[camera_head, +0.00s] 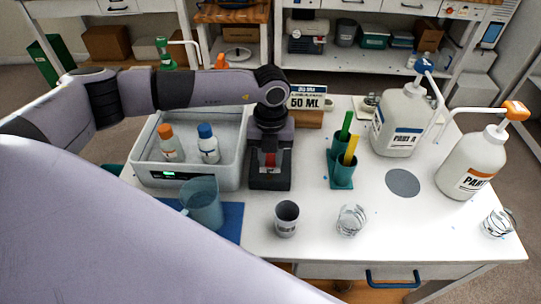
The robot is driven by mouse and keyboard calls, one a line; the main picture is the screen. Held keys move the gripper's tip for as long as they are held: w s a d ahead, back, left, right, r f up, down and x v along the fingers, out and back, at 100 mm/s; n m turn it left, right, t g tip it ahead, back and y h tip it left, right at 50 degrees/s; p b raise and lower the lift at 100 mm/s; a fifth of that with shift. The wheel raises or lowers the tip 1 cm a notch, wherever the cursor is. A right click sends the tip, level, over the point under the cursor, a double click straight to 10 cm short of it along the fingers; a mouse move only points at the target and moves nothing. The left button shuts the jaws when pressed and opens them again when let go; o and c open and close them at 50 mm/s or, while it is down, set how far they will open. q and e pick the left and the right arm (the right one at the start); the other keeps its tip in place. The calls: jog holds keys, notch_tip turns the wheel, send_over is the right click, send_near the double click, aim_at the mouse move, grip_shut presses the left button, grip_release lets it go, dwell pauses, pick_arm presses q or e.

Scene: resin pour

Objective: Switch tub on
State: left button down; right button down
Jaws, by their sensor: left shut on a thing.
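The tub (232,172) is a white box-shaped bath at the left of the table. Its front carries a small dark panel (170,175) with a green lit display. A bottle with an orange cap (170,148) and a bottle with a blue cap (208,150) stand in it. My left gripper (270,168) points down just right of the tub. It is shut on a small red thing (270,159), mostly hidden by the dark fingers. A dark block shape shows below it; I cannot tell where gripper ends and block begins. My right gripper is not in view.
A bluish jug (203,207) stands on a blue mat (230,222). A grey cup (286,220) and a clear cup (350,221) stand in front. A teal holder (343,177), Part A bottle (397,125) and Part B bottle (470,165) stand right.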

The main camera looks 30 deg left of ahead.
pick_arm(q)
jog(key=shift+w+a+r+g+h+b, duration=0.1)
jog(key=shift+w+g+h+b, duration=0.2)
jog(key=shift+g, duration=0.35)
jog(key=shift+w+a+r+g+h+b, duration=0.1)
jog(key=shift+g+h+b, duration=0.1)
jog(key=shift+g+h, duration=0.35)
jog(key=c, duration=0.9)
grip_release()
jog(key=shift+b+v, duration=0.55)
jog(key=shift+v, duration=3)
